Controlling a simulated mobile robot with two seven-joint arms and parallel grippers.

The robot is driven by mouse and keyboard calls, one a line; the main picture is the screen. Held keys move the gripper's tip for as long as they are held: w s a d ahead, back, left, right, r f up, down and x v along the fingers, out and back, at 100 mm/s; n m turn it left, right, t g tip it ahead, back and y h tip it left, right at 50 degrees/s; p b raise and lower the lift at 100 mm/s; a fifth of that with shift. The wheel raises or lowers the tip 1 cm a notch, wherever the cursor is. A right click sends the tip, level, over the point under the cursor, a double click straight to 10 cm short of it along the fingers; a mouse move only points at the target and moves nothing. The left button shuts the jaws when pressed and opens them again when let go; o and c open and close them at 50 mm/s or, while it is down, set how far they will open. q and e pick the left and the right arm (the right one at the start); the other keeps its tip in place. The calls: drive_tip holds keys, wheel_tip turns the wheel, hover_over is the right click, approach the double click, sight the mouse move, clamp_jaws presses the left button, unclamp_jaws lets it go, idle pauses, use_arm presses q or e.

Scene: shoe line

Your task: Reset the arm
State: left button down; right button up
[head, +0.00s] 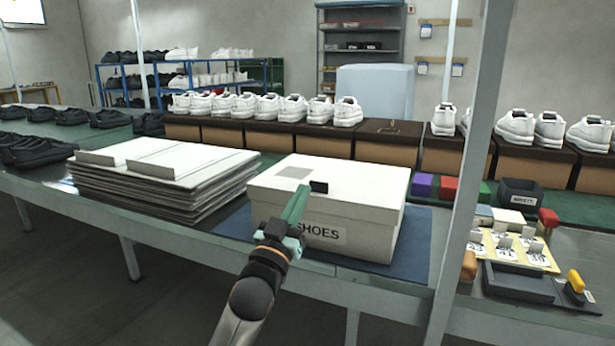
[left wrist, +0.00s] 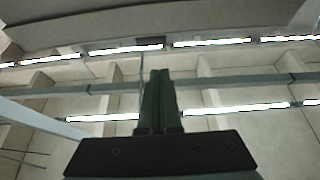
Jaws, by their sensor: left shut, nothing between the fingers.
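My left arm comes up from the bottom of the head view, and its gripper (head: 302,192) is in front of the white shoe box (head: 345,188). The green fingers are together with nothing between them. In the left wrist view the gripper (left wrist: 160,75) also shows closed, pointing toward the ceiling and its lamps. The shoe box is closed, labelled SHOES, and rests on a blue mat (head: 418,240). I cannot tell whether the gripper touches the box. My right gripper is in neither view.
A stack of flat cardboard sheets (head: 160,185) lies left of the box. A grey post (head: 475,150) stands right of it. Rows of white shoes on brown boxes (head: 270,138) stand behind.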

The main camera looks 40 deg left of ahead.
use_arm(q)
drive_tip(key=s+d+m+h, duration=1.5)
drive_tip(key=s+d+h, duration=0.6)
drive_tip(key=s+d, duration=0.4)
drive_tip(key=w+a+f+n+g+y+p, duration=0.2)
drive_tip(key=w+f+n+g+y+p, duration=0.3)
drive_tip(key=w+f+n+y+p, duration=0.9)
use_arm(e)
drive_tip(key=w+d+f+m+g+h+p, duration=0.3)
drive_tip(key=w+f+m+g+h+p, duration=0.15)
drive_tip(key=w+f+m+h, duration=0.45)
use_arm(q)
drive_tip(key=s+a+f+m+g+p, duration=0.1)
drive_tip(key=s+f+g+p, duration=0.1)
drive_tip(key=s+g+p, duration=0.2)
drive_tip(key=s+a+f+m+g+p, duration=0.1)
drive_tip(key=s+f+m+g+p, duration=0.1)
drive_tip(key=s+g+p, duration=0.2)
drive_tip(key=s+p, duration=0.3)
drive_tip(key=s, duration=0.3)
drive_tip(key=shift+s+m, duration=0.3)
drive_tip(key=shift+s, duration=0.05)
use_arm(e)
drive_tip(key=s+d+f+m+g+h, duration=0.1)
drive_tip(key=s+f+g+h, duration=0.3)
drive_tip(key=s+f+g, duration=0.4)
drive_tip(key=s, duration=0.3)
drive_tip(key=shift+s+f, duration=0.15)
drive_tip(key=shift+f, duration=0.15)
